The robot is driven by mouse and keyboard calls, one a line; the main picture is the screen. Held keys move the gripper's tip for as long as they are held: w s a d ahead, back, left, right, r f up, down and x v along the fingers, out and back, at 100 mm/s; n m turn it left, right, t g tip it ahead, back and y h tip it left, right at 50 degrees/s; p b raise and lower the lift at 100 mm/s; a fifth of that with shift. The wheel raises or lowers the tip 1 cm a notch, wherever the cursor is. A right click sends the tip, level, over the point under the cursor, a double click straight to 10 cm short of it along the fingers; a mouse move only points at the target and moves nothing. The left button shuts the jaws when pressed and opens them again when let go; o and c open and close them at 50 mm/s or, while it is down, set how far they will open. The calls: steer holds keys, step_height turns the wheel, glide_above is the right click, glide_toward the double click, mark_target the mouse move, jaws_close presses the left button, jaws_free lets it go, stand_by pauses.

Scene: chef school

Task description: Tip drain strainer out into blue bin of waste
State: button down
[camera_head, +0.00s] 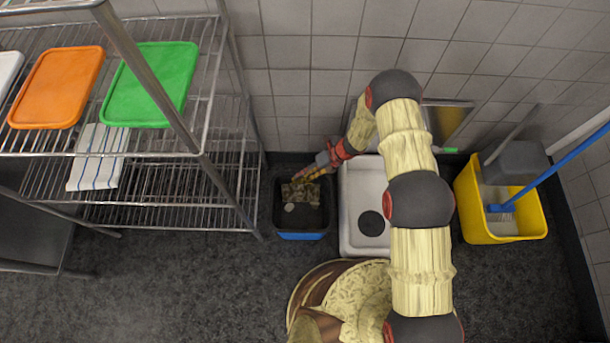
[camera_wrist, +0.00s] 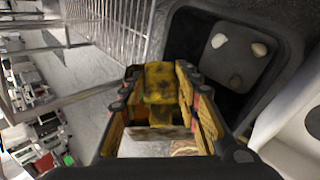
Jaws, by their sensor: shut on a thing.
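The blue bin (camera_head: 302,236) stands on the floor with a black inside. The wrist view shows its dark rim and inside (camera_wrist: 180,35), with pale lumps (camera_wrist: 219,41) and a darker bit on its grey bottom. My gripper (camera_head: 318,173) reaches in over the bin's back right corner and is shut on a mottled yellow-brown thing, which I take for the drain strainer (camera_head: 300,193). In the wrist view, it seems to show between the fingers (camera_wrist: 160,85). Its exact tilt and whether anything remains inside are unclear.
A white sink basin (camera_head: 350,238) with a dark round spot stands right of the bin. A wire shelf (camera_head: 165,187) is close on the left. A yellow mop bucket (camera_head: 474,222) stands farther right. Tiled wall is behind; open floor lies in front left.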

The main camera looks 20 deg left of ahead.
steer(key=shift+w+a+f+m+g+h+b, duration=0.2)
steer(key=shift+f+m+g+b, duration=0.3)
steer(key=shift+g+b, duration=0.65)
steer(key=shift+w+d+f+m+g+h+b, duration=0.2)
steer(key=shift+f+m+g+b, duration=0.5)
steer(key=shift+b, duration=0.85)
steer(key=shift+w+a+f+m+g+h+b, duration=0.1)
steer(key=shift+w+a+f+m+g+b, duration=0.25)
steer(key=shift+g+b, duration=0.85)
steer(key=shift+s+d+f, duration=0.1)
steer(key=shift+d, duration=0.05)
steer(key=shift+t, duration=0.25)
